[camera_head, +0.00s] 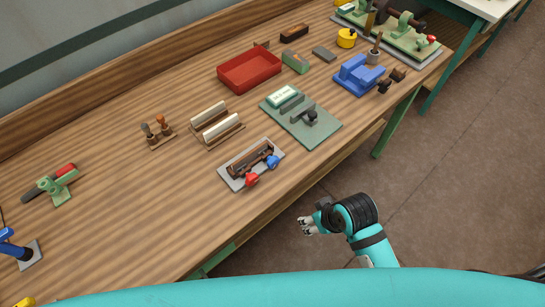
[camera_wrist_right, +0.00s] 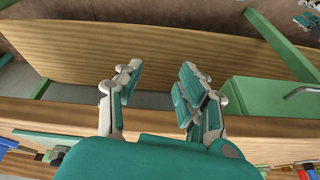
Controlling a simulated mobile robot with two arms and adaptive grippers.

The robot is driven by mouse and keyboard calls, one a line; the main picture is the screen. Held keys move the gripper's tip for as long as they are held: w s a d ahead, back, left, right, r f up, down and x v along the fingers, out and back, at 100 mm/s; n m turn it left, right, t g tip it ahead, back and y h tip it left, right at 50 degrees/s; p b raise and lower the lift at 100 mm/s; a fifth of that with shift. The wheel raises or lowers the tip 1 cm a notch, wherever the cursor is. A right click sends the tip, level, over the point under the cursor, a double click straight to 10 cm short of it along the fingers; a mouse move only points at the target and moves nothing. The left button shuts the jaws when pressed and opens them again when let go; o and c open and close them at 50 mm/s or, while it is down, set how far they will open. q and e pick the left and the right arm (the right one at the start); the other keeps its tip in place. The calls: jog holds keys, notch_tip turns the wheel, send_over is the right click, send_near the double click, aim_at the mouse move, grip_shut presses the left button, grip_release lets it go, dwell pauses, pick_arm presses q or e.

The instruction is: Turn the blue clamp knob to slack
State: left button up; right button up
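The blue clamp knob (camera_head: 272,162) sits at the right front of a small grey clamp plate (camera_head: 236,181) on the workbench. A red knob (camera_head: 252,180) is beside it on the same plate, and a dark brown clamp body (camera_head: 250,160) lies behind them. My right gripper (camera_head: 306,226) is in front of the bench edge, to the lower right of the blue knob and apart from it. In the right wrist view its fingers (camera_wrist_right: 155,88) are spread with nothing between them. The blue knob's setting is too small to read. My left gripper is not in view.
A green plate (camera_head: 325,132) with a black knob lies right of the clamp. A red tray (camera_head: 249,69), a blue fixture (camera_head: 358,76) and wooden racks (camera_head: 217,125) stand farther back. The front bench edge lies between my right gripper and the clamp.

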jog(key=w+a+r+n+g+y, duration=0.1)
jog(key=w+a+r+n, duration=0.3)
jog(key=a+r+n, duration=0.35)
jog(key=w+a+r+n+g+y, duration=0.1)
jog(key=w+a+r+n, duration=0.3)
jog(key=a+r+n, duration=0.3)
notch_tip(320, 180, up, 10)
jog(key=f+n+g+h, duration=0.1)
jog(key=n+h, duration=0.3)
jog(key=n, duration=0.2)
send_over(272, 159)
notch_tip(272, 159, down, 17)
jog(key=p, duration=0.3)
jog(key=shift+r, duration=0.2)
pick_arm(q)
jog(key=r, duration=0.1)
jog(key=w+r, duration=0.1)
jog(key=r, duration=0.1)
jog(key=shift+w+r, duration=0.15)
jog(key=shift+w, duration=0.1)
pick_arm(e)
grip_shut()
